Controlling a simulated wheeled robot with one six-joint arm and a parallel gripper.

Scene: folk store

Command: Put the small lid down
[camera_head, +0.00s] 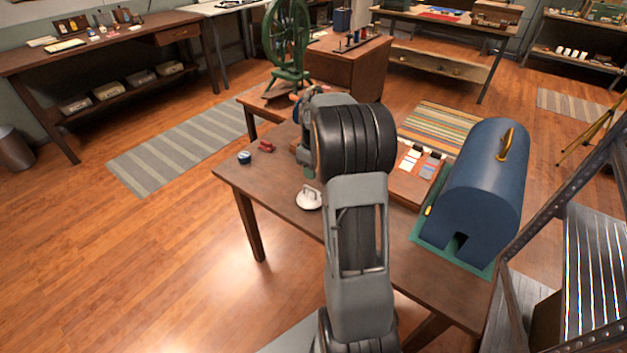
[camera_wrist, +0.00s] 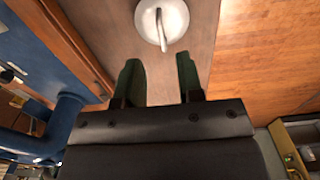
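The fingers do not touch the lid. In the head view my arm hides most of the gripper.
A blue domed case (camera_head: 484,185) stands on a green base at the table's right. A small blue-and-white item (camera_head: 244,157) and a red item (camera_head: 266,146) lie to the left. A metal shelf (camera_head: 590,265) is at the right. Floor at left is free.

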